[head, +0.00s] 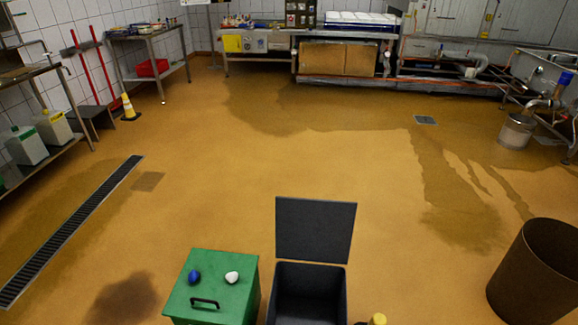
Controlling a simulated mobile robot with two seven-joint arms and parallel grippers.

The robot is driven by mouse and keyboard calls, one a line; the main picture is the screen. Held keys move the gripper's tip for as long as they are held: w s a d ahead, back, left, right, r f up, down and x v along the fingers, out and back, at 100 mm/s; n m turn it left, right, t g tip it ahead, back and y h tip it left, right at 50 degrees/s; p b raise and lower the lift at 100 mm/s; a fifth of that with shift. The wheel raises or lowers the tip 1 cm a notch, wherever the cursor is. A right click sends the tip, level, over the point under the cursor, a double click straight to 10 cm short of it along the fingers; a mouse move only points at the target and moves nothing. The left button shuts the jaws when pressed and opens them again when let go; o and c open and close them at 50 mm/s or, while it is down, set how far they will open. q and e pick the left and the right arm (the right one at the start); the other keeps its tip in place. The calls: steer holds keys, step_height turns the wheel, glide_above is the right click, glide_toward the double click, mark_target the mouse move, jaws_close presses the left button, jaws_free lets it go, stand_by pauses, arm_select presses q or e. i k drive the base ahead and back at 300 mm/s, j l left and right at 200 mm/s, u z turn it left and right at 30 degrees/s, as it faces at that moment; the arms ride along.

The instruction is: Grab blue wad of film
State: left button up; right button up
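A small blue wad of film (194,276) lies on the green lid of a box (222,262), left of the middle near the bottom of the head view. A white wad (232,277) lies a short way to its right on the same lid. A black handle (205,302) is fixed on the lid in front of them. Neither of my grippers shows in the head view, and nothing touches the blue wad.
A dark grey bin (308,292) with its lid (315,230) raised stands right of the green box. A yellow-topped object (377,319) shows at the bottom edge. A brown barrel (538,275) stands at right. The wet-patched floor beyond is largely clear.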

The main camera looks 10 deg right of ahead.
mark_target(193, 276)
steer(key=j+u, duration=0.35)
steer(key=u, duration=0.15)
steer(key=j+u, duration=0.5)
steer(key=i+j+u, duration=0.15)
steer(key=u, duration=0.35)
steer(key=i+j+u, duration=0.35)
steer(key=u, duration=0.15)
steer(key=i+j+u, duration=0.2)
steer(key=i+u, duration=0.25)
steer(key=i+z, duration=0.4)
steer(key=i+j+z, duration=0.2)
steer(key=i+z, duration=0.2)
steer(key=i, duration=0.15)
steer(key=i+l+z, duration=0.1)
steer(key=i+z, duration=0.95)
steer(key=i+l+z, duration=0.15)
steer(key=i+z, duration=0.2)
steer(key=i, duration=0.15)
steer(key=i+z, duration=0.35)
steer(key=i, duration=0.15)
steer(key=i+j+z, duration=0.15)
steer(key=i+z, duration=0.25)
steer(key=i, duration=0.9)
steer(key=i+z, duration=0.3)
steer(key=i, duration=0.3)
steer(key=i+j+z, duration=0.3)
steer(key=i, duration=0.3)
